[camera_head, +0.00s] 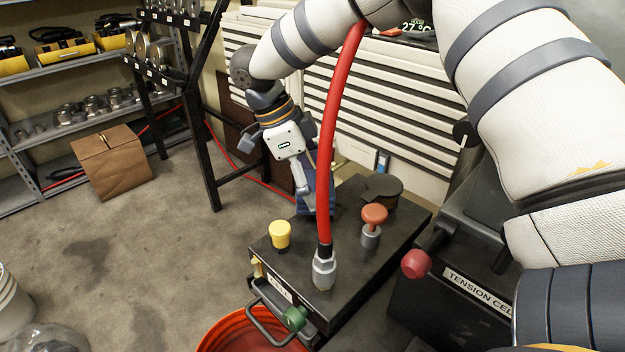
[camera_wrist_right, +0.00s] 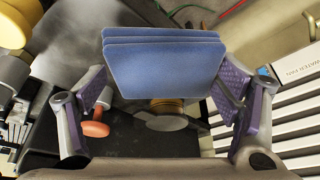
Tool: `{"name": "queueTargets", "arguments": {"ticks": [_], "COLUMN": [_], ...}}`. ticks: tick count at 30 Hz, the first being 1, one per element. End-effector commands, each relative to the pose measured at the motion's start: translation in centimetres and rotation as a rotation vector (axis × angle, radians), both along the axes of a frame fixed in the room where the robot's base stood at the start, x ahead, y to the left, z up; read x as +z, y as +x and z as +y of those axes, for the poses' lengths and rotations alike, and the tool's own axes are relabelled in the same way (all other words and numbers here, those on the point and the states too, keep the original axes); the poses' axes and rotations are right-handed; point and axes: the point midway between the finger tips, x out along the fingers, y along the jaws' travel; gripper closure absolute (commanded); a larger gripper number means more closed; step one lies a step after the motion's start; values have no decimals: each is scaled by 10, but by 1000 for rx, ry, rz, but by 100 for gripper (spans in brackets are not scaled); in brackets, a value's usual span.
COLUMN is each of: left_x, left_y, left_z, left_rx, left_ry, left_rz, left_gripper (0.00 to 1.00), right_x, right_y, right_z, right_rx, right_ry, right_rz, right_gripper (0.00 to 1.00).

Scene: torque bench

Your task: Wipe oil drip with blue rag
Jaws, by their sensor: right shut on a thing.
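The blue rag (camera_wrist_right: 165,65), a folded stack of layers, fills the upper middle of the right wrist view. My right gripper (camera_wrist_right: 165,92) is shut on it, with the purple finger pads at its two sides. In the head view my right gripper (camera_head: 308,188) hangs over the far left part of the dark bench block, and the rag (camera_head: 317,197) shows as a dark blue patch partly behind the red hose. I cannot tell whether the rag touches the block. I cannot make out the oil drip in either view. My left gripper is not in view.
The red hose (camera_head: 334,125) rises from a metal fitting (camera_head: 324,270) on the block (camera_head: 350,265), in front of my gripper. A yellow knob (camera_head: 280,234), red knob (camera_head: 374,215) and dark disc (camera_head: 383,188) stand on top. An orange bucket (camera_head: 232,333) is below.

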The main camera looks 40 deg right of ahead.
Motion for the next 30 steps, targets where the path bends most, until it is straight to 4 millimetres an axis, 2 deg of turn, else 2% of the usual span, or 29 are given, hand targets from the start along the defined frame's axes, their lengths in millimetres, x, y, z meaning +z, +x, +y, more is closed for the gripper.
{"name": "queueTargets", "arguments": {"ticks": [30], "left_x": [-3], "left_y": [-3], "left_z": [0], "left_rx": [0], "left_ry": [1], "left_rz": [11], "left_gripper": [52], "right_x": [-20], "right_y": [0], "right_z": [0], "right_rx": [1], "right_ry": [0], "right_rz": [2], "right_gripper": [40]}}
